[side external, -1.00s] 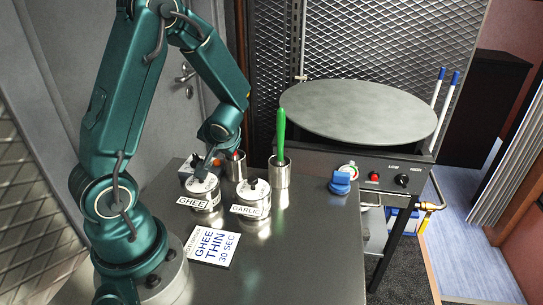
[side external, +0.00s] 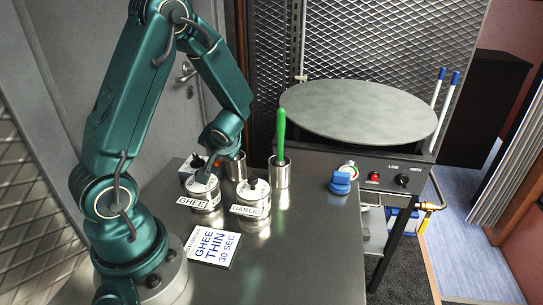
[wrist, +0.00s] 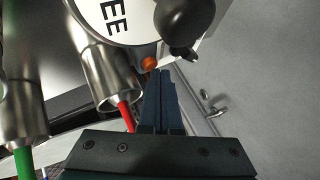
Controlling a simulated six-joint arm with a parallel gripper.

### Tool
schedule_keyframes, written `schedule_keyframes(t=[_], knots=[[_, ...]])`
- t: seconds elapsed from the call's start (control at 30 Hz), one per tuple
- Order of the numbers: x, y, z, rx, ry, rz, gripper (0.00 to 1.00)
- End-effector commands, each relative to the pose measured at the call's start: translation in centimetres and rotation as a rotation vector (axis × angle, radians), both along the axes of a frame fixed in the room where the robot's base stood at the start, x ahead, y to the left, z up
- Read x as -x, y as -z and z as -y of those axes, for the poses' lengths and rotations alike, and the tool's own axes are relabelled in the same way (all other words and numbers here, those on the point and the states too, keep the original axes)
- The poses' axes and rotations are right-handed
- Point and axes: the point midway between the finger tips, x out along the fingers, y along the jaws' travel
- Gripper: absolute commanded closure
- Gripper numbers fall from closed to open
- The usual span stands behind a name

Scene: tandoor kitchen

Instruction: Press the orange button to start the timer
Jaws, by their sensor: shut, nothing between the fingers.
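The orange button (wrist: 148,63) shows in the wrist view as a small round spot on a white surface, beside the ghee pot's label. My gripper (wrist: 160,74) is shut and empty, its fingertips just right of and slightly below the button. I cannot tell whether they touch it. The button cannot be made out there.
A garlic pot (side external: 252,196) stands right of the ghee pot. Behind are a steel cup (side external: 235,169) and another (side external: 280,174) with a green-handled tool (side external: 281,132). A sign card (side external: 210,246) lies in front. A blue object (side external: 341,183) sits at the counter's right edge.

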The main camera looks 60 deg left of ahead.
Motion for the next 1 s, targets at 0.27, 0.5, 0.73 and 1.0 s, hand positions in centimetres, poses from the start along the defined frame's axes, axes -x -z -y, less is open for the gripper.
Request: schedule_keyframes(t=[0.27,0.5,0.73,1.0], knots=[[0.0,0.3,0.0,0.000,0.002,-0.002,1.00],[0.0,0.5,0.0,0.000,0.001,-0.001,1.00],[0.0,0.2,0.0,-0.001,0.001,0.001,1.00],[0.0,-1.1,0.0,-0.001,0.000,0.001,1.00]])
